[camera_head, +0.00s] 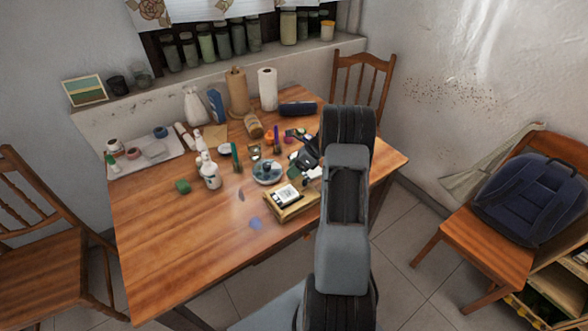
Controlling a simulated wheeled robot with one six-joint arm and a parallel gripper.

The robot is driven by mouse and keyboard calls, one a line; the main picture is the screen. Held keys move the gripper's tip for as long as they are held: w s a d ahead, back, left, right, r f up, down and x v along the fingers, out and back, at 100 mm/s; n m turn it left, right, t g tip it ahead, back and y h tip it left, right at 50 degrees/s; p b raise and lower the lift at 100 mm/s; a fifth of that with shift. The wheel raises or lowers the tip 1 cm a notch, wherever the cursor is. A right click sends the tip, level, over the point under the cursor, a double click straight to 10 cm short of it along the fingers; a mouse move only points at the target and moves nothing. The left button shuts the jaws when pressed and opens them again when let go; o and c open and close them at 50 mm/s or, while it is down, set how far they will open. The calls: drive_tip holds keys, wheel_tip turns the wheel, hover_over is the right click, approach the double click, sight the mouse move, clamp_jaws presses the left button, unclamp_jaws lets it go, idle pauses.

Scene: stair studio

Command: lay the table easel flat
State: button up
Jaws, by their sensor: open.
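The table easel (296,213) looks like a low light-wood frame near the table's front right edge. A small white card with a dark print (287,194) rests on it. How steeply the easel's panel stands is hard to tell from above. My gripper (303,163) appears as a small dark shape left of my arm, beyond the easel and apart from it. It is open, with nothing visible between its fingers. My arm hides the table to the right of the easel.
Paper rolls (267,89) and a dark case (297,109) are behind. The table's front left (165,250) is clear. Chairs flank the table.

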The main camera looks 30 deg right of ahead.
drive_tip(key=v, duration=1.3)
drive_tip(key=shift+d+r, duration=0.2)
drive_tip(key=shift+r, duration=0.15)
drive_tip(key=shift+s, duration=0.1)
